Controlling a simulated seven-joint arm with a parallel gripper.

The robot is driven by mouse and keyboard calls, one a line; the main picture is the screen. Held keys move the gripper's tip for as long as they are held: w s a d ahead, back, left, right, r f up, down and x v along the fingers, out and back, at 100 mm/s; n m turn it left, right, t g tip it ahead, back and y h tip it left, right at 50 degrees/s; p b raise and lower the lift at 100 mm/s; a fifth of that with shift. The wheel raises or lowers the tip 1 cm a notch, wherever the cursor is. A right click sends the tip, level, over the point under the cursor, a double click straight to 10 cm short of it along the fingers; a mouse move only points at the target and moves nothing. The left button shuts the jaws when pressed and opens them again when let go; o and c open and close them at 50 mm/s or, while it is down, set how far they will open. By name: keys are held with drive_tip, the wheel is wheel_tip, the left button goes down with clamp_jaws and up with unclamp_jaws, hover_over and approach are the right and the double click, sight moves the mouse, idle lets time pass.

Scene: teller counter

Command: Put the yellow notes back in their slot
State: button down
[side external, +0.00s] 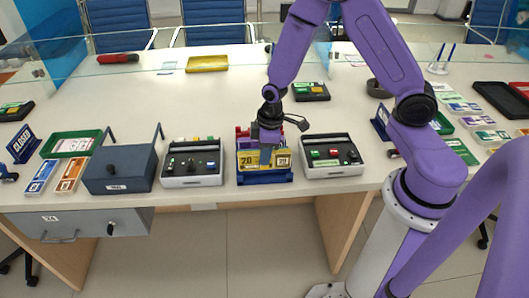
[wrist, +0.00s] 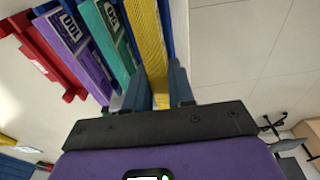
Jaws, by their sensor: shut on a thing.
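The yellow notes (side external: 248,161) are a yellow bundle printed with numbers, at the front of a blue note rack (side external: 264,179) in the side view. My gripper (side external: 267,152) comes down on them from above. In the wrist view my gripper (wrist: 158,88) has its two blue-grey fingers on either side of the yellow notes (wrist: 149,45), shut on them. The notes stand between blue rack walls there; how deep they sit is hidden. Teal notes (wrist: 115,45) and purple notes (wrist: 70,42) stand in neighbouring slots. A red part (wrist: 42,55) is at the far left.
Grey button consoles stand close on the rack's left (side external: 191,164) and right (side external: 332,156). The counter's front edge is just before the rack. The counter behind the rack is mostly clear, below a glass screen.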

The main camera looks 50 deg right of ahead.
sight(264, 167)
drive_tip(key=shift+f, duration=0.1)
drive_tip(key=shift+f, duration=2.1)
drive_tip(key=c, duration=0.9)
unclamp_jaws()
drive_tip(key=shift+r, duration=3.5)
